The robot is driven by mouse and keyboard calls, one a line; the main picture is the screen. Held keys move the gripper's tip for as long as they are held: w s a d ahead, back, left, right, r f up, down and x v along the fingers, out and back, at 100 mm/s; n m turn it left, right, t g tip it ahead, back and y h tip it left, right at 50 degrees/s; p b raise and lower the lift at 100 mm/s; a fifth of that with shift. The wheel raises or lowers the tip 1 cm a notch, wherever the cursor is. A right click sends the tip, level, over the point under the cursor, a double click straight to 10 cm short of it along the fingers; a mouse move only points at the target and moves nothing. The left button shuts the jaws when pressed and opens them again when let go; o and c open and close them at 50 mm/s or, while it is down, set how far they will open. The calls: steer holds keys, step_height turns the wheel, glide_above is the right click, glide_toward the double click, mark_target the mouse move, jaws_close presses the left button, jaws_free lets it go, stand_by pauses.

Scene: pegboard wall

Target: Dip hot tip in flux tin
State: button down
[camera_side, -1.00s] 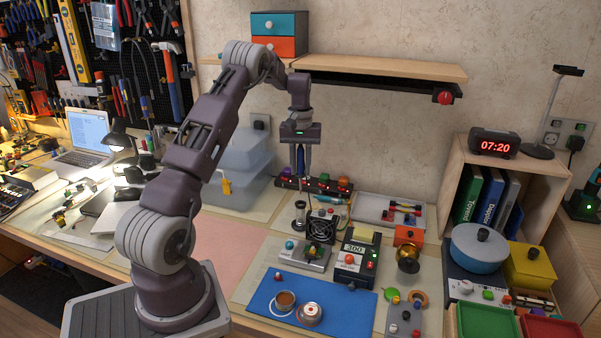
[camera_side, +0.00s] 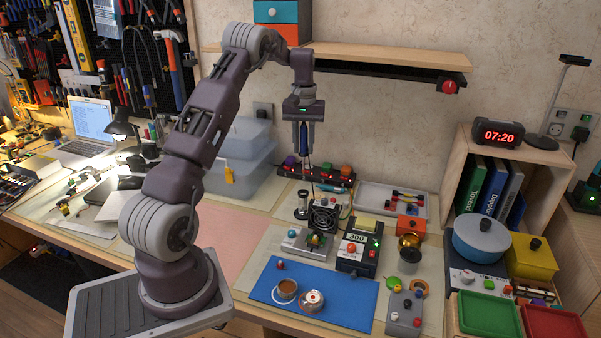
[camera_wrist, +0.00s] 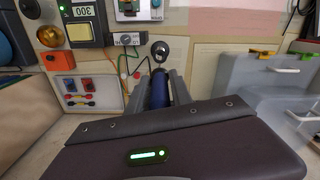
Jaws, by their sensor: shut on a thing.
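My gripper (camera_side: 304,148) is shut on the blue handle of the soldering iron (camera_side: 303,138), held upright above the bench. The blue handle (camera_wrist: 160,90) also shows between the fingers in the wrist view. The iron's thin shaft points down, and its tip is hard to make out against the dark fan. The open tin with brown content (camera_side: 287,288), apparently the flux tin, sits on the blue mat (camera_side: 345,303) in front of and below my gripper. The iron is well apart from both.
The iron stand (camera_side: 302,205), a black fan (camera_side: 323,217) and the soldering station reading 300 (camera_side: 357,245) stand between my gripper and the mat. A small board holder (camera_side: 307,244) is behind the mat. A shelf (camera_side: 400,62) overhangs at the back. The pink mat (camera_side: 232,235) is clear.

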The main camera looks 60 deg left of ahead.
step_height(320, 180, up, 2)
steer(key=s+d+g, duration=0.1)
steer(key=s+d, duration=0.6)
steer(key=d, duration=0.6)
steer(key=s+d+g, duration=0.1)
steer(key=s+d, duration=0.7)
steer(key=d, duration=0.4)
step_height(320, 180, down, 15)
steer(key=shift+d, duration=0.3)
steer(key=shift+f, duration=0.65)
stand_by(0.7)
steer(key=shift+r, duration=2.5)
